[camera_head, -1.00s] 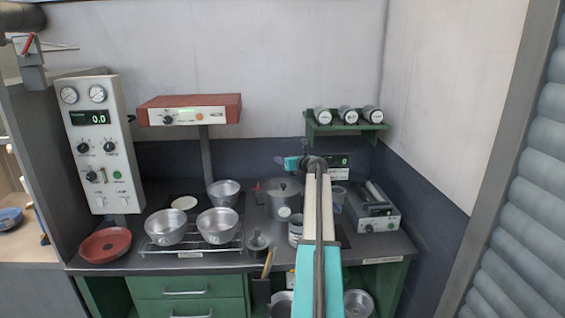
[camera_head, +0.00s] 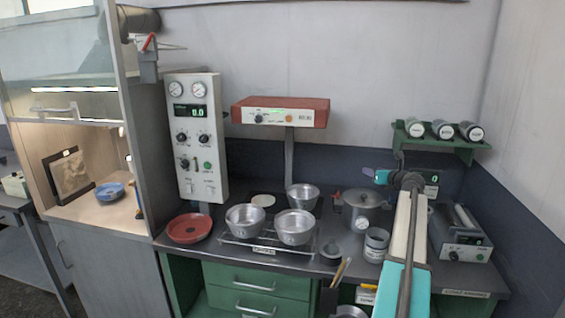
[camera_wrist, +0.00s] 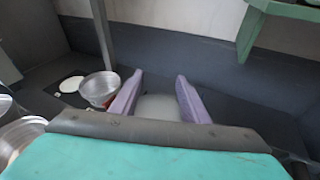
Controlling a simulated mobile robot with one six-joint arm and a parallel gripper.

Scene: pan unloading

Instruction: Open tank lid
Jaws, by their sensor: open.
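A grey metal tank (camera_head: 361,217) stands on the bench with its lid (camera_head: 362,197) on. My gripper (camera_head: 369,173) is above the lid in the head view, its purple fingers apart and pointing left. In the wrist view the open fingers (camera_wrist: 158,92) frame a pale, rounded, blurred shape low between them. I cannot tell for sure whether that is the lid. Nothing is held. My arm hides what lies just right of the tank.
Metal pans (camera_head: 295,227) sit on a wire rack left of the tank, and a red dish (camera_head: 189,228) farther left. A small can (camera_head: 376,245) stands in front of the tank. A grey device (camera_head: 461,238) is to the right. A green shelf (camera_head: 436,139) hangs behind.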

